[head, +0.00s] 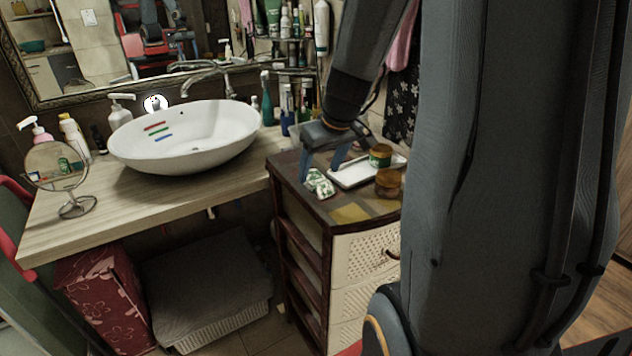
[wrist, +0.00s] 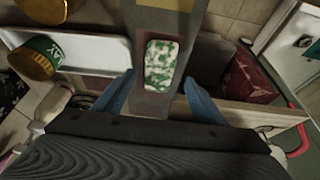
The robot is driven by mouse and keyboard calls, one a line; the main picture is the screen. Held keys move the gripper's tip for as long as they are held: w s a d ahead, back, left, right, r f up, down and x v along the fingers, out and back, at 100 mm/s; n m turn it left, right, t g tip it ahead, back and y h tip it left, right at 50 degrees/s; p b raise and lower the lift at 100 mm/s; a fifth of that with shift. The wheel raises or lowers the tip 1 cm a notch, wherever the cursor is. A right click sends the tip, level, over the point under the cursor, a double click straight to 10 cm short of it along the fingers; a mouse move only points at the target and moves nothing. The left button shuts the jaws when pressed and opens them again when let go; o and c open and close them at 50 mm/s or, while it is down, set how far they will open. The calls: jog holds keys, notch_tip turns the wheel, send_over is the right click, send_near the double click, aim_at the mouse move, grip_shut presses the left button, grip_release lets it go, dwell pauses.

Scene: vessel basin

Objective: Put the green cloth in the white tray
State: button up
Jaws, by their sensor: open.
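The green cloth (head: 319,183) is a small folded piece with a green and white pattern, lying on top of the drawer cabinet at its left side. It also shows in the wrist view (wrist: 162,65), ahead of and between my fingertips. The white tray (head: 348,178) lies just to its right on the same cabinet top; in the wrist view the tray (wrist: 92,50) is to the left of the cloth. My gripper (head: 321,169) is open and empty, its blue fingers pointing down above the cloth. Contact between fingers and cloth cannot be told.
A green jar with a gold lid (head: 380,154) stands in the tray's far part. An amber jar (head: 388,183) stands beside the tray, near the cabinet's right front. The counter with the white basin (head: 190,140) is to the left. Bottles (head: 290,110) stand behind.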

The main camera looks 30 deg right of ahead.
aim_at(317, 177)
jog(key=x, duration=0.4)
jog(key=shift+s+d+f, duration=0.1)
jog(key=c, duration=1.2)
